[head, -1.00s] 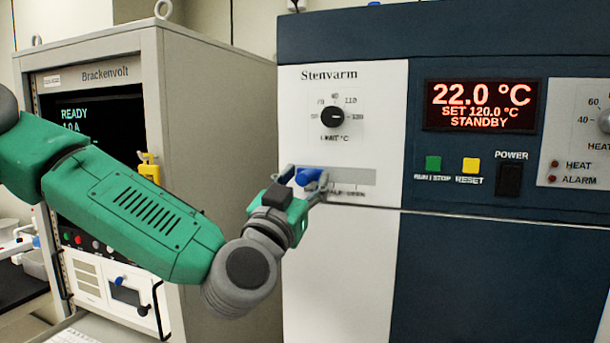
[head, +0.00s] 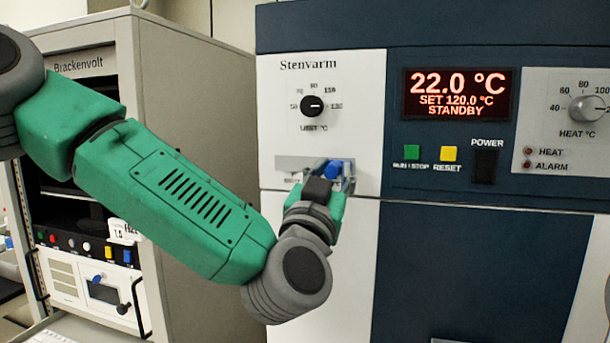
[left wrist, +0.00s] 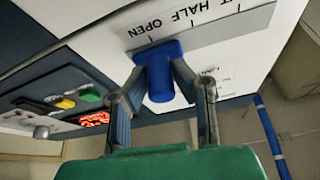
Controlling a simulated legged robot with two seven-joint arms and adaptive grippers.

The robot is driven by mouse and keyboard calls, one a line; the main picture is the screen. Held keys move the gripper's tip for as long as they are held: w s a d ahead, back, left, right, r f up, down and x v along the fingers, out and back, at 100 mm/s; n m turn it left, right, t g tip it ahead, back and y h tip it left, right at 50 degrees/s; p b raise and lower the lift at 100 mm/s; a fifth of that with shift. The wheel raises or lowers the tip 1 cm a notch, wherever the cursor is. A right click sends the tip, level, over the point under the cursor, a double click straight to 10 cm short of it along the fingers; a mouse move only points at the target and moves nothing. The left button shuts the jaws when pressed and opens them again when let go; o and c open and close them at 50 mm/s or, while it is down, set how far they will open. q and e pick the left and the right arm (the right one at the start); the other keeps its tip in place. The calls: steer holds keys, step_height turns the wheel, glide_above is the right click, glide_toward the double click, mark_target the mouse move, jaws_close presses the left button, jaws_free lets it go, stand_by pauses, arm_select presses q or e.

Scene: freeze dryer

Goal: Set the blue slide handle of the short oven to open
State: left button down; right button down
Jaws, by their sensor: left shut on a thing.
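The short oven (head: 325,240), marked Stenvarm, has a blue slide handle (head: 336,166) in a grey slot plate (head: 288,163) on its white panel. My left gripper (head: 335,178) is shut on the handle. In the left wrist view, the fingers of the left gripper (left wrist: 160,74) sit on both sides of the blue handle (left wrist: 160,88). There the handle stands by the tick under the word OPEN, past HALF, on the label plate (left wrist: 210,24). In the head view, the gripper hides part of the plate's lettering. My right gripper is not in view.
The limit dial (head: 313,105) is above the slot. Green, yellow and black power buttons sit to the right, below the red display (head: 457,94), which reads 22.0 °C, STANDBY. The Brackenvolt cabinet (head: 195,100) stands at left, behind my left arm.

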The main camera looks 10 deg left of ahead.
arm_select(q)
steer(key=shift+s+d, duration=0.1)
steer(key=shift+d, duration=0.2)
steer(key=shift+a, duration=0.25)
steer(key=c, duration=1.4)
jaws_free()
steer(key=shift+o, duration=0.2)
steer(key=shift+d, duration=0.3)
steer(key=shift+d, duration=0.15)
steer(key=v, duration=1.1)
steer(key=shift+s+f, duration=0.2)
steer(key=shift+s, duration=0.15)
